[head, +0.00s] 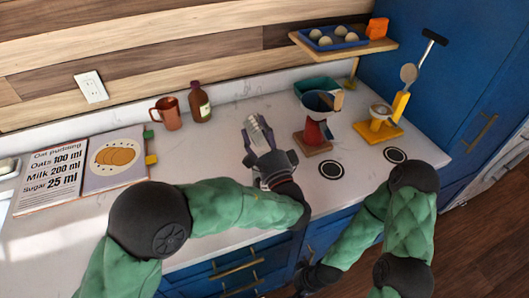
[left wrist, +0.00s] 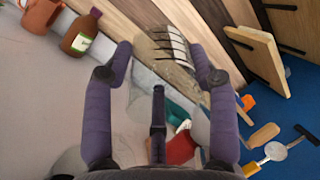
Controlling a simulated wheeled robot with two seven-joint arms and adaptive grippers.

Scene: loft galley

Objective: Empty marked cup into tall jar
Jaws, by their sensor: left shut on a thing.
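My left gripper (head: 258,143) is shut on a clear cup with dark marks (head: 262,131) and holds it above the counter. In the left wrist view the marked cup (left wrist: 172,45) sits between the tips of the purple fingers (left wrist: 166,62); its contents cannot be made out. My right gripper (head: 312,278) is low at the counter's front, dark and mostly hidden.
A yellow stand (head: 379,131) with a small cup and a spoon is at the right. A shelf (head: 345,51) carries a blue tray (head: 333,38). A brown bottle (head: 200,104), copper mug (head: 168,113) and open recipe book (head: 82,172) are at the left. Two black rings mark the counter front.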

